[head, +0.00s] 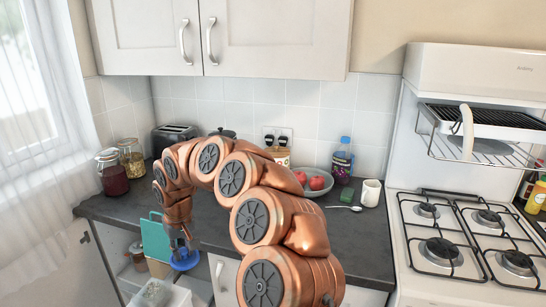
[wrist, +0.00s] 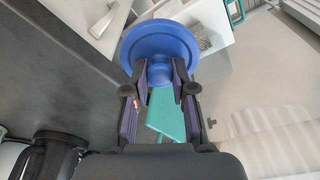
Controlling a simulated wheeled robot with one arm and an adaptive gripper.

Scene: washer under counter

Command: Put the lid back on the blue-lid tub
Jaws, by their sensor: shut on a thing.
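My gripper (head: 178,241) is in front of the counter's left part, pointing down. It is shut on the knob of a round blue lid (head: 187,262). In the wrist view the lid (wrist: 160,38) lies beyond my fingertips (wrist: 160,78), with the knob between them. A clear tub with pale contents (head: 153,294) stands low at the bottom of the head view, left of and nearer than the lid. It may be the tub in the task; its rim is hard to make out. In the wrist view, part of a clear container (wrist: 200,38) shows behind the lid.
A teal panel (head: 155,240) stands close left of my gripper. The dark counter (head: 350,235) edge is beside the lid. Jars (head: 111,172), a toaster (head: 174,137), a fruit bowl (head: 318,184) and a mug (head: 371,192) stand on the counter. The stove (head: 460,240) is at right.

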